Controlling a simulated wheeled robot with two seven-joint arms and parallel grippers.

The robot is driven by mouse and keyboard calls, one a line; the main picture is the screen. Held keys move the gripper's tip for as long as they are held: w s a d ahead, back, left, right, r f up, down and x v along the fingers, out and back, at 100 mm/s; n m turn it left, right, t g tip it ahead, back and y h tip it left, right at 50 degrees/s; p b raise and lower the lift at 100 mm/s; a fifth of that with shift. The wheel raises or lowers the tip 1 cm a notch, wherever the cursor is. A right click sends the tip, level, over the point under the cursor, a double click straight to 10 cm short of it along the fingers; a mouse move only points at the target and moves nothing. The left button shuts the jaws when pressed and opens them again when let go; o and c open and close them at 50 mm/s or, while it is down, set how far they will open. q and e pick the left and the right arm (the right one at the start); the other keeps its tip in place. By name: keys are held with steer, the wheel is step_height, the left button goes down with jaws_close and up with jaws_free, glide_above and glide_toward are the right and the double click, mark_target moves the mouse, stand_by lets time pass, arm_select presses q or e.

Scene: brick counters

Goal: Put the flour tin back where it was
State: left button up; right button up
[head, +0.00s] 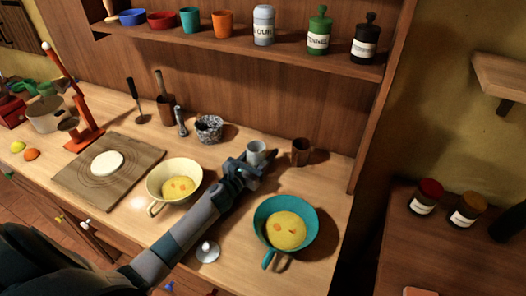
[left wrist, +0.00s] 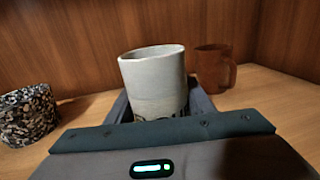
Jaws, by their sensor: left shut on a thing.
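The flour tin (head: 263,26), a pale grey tin with lettering reading like "FLOUR", stands upright on the wall shelf in the head view. It is between an orange cup and a green lidded jar. My left gripper (head: 251,168) is down at the counter, well below the shelf. It is shut on a pale grey cup (head: 256,151), which is upright and also shows in the left wrist view (left wrist: 153,80). The cup's lower part is hidden by the gripper. I cannot tell whether it touches the counter. My right gripper is not in view.
A brown mug (head: 300,152) stands just right of the held cup, and a speckled pot (head: 209,129) to its left. A teal pan (head: 308,225) and a cream pan (head: 160,174) hold yellow food. The shelf (head: 340,68) also carries a dark jar (head: 365,40).

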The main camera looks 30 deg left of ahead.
mark_target(251, 164)
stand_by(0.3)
arm_select(q)
steer(key=shift+f, duration=0.2)
steer(key=o, duration=1.3)
steer(key=shift+r, duration=0.1)
steer(key=shift+r, duration=0.1)
steer(key=shift+s+a, duration=0.1)
steer(key=shift+s, duration=0.4)
steer(key=s+b, duration=0.1)
steer(key=s, duration=0.2)
steer(key=s+b, duration=0.1)
steer(key=s, duration=0.2)
steer(key=s+a+b, duration=0.1)
steer(key=s, duration=0.3)
steer(key=shift+s, duration=0.5)
